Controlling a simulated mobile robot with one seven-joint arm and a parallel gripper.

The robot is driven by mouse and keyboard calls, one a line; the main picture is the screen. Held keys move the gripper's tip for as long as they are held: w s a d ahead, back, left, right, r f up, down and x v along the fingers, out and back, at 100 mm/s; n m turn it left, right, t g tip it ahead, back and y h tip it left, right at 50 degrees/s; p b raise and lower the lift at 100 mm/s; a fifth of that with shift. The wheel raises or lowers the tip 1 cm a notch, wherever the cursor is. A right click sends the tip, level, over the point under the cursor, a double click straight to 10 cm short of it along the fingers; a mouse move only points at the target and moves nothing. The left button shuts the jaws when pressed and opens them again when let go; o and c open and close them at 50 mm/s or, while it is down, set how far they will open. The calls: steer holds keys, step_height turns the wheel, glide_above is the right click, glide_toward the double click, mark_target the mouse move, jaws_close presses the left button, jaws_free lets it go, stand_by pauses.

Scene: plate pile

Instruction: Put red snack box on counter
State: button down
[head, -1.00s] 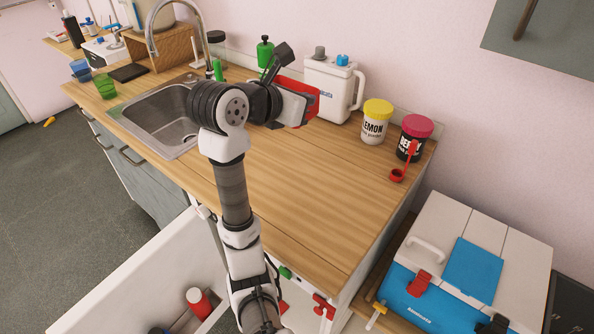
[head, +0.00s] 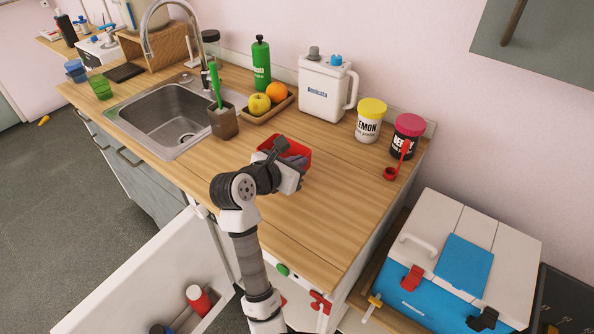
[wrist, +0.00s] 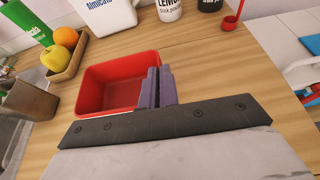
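The red snack box (head: 307,154) is an open, empty-looking red tray over the counter (head: 330,200), right of the sink. It also shows in the wrist view (wrist: 110,84), roughly level, with its open top facing up. My gripper (head: 291,163) is at its near right side. In the wrist view my gripper's purple-grey fingers (wrist: 159,88) are close together at the box's right wall, one on each side, pinching it. The box's underside is hidden, so I cannot tell whether it touches the counter. My gripper hides part of the box in the head view.
Behind stand a fruit tray (head: 266,108), green bottle (head: 261,65), white jug (head: 325,88), and yellow-lidded (head: 369,122) and pink-lidded (head: 405,140) jars. A brown cup (head: 223,122) stands left by the sink (head: 172,115). The counter's front right is clear.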

steer(key=shift+f, duration=1.75)
steer(key=shift+f, duration=0.15)
steer(key=c, duration=1.7)
jaws_free()
steer(key=shift+r, duration=0.2)
steer(key=b+v, duration=0.3)
steer(key=v, duration=0.9)
